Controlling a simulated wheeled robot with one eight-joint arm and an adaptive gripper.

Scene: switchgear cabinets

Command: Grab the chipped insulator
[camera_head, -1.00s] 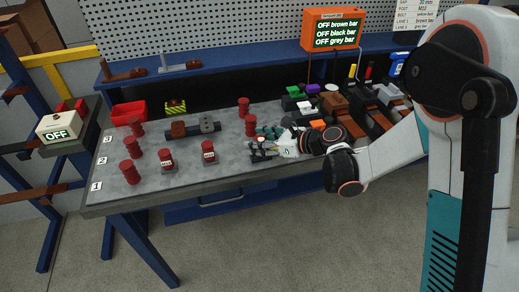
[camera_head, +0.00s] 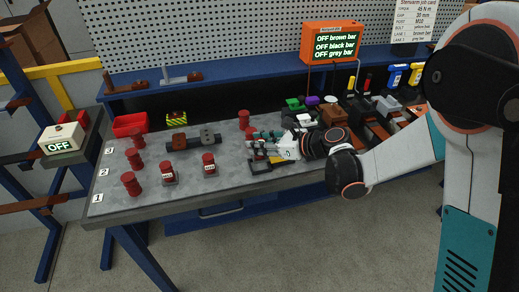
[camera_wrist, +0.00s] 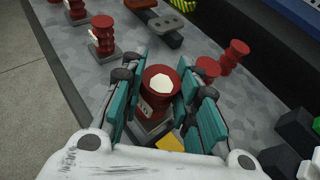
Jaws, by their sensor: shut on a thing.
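My gripper (camera_wrist: 163,104) is shut around a red ribbed insulator (camera_wrist: 160,98), with teal finger pads on both sides of it. The insulator is upright in the wrist view, with a pale patch on its top and a small white label on its side. A grey square base shows below it. In the head view my gripper (camera_head: 264,153) is over the right part of the grey table, and its fingers largely hide the held insulator. Whether the pale patch is a chip I cannot tell.
Other red insulators stand on the table (camera_head: 150,206), including labelled ones (camera_head: 168,172) (camera_head: 209,163) left of my gripper and a plain one (camera_head: 244,118) behind. A dark bar assembly (camera_head: 194,139), a red bin (camera_head: 130,124) and crowded parts at right (camera_head: 333,115) are nearby.

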